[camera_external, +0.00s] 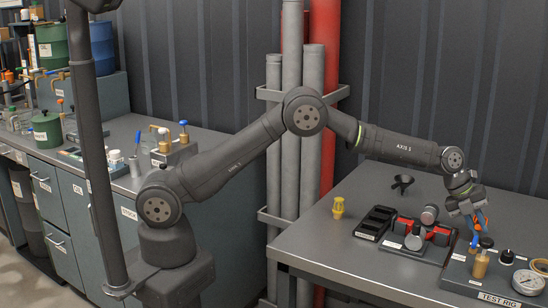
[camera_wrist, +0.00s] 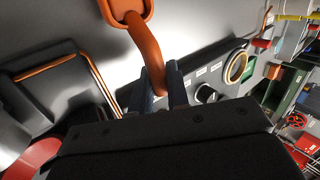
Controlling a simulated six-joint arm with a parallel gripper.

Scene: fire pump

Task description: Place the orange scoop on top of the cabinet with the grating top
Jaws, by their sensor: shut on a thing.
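My gripper (camera_external: 477,218) is over the test rig on the right bench, fingers pointing down. In the wrist view its two dark fingers (camera_wrist: 163,88) are shut on an orange curved piece, which I take to be the orange scoop (camera_wrist: 140,35). The piece runs up from the fingers to a rounded loop at the top edge of that view. I cannot pick out a grating top on any cabinet.
The test rig carries a tan cylinder (camera_external: 481,264), a dark knob (camera_external: 506,257) and a gauge (camera_external: 528,281). A black tray (camera_external: 376,222), red-and-black parts and a yellow piece (camera_external: 338,207) stand to its left. The left bench (camera_external: 126,128) holds bottles, drums and small blocks.

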